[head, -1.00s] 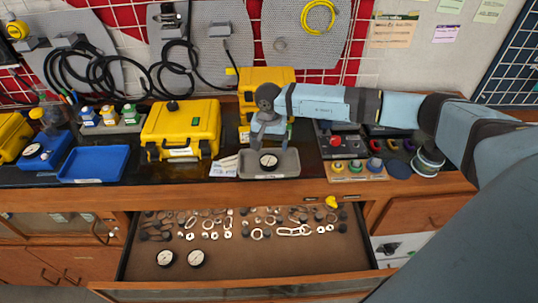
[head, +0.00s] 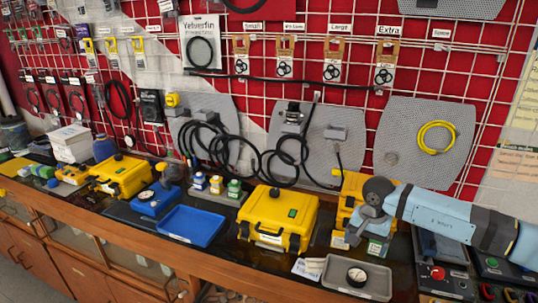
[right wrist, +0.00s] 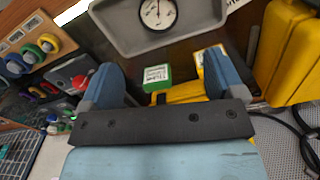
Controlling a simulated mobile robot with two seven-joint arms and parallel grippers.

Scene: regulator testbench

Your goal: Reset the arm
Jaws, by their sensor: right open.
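My right arm comes in from the right in the head view. Its gripper (head: 365,236) is open and empty, behind and above the grey tray (head: 384,293), apart from it. A round dial gauge (head: 357,277) with a white face lies in the tray. In the right wrist view the two blue fingers of the gripper (right wrist: 165,78) stand wide apart. My left gripper is not in view.
A yellow case (head: 278,220), a blue tray (head: 190,225) and small bottles (head: 216,184) crowd the bench left of my gripper. Another yellow case (head: 350,190) stands behind it. Cables and a yellow coil (head: 436,138) hang on the wall panels.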

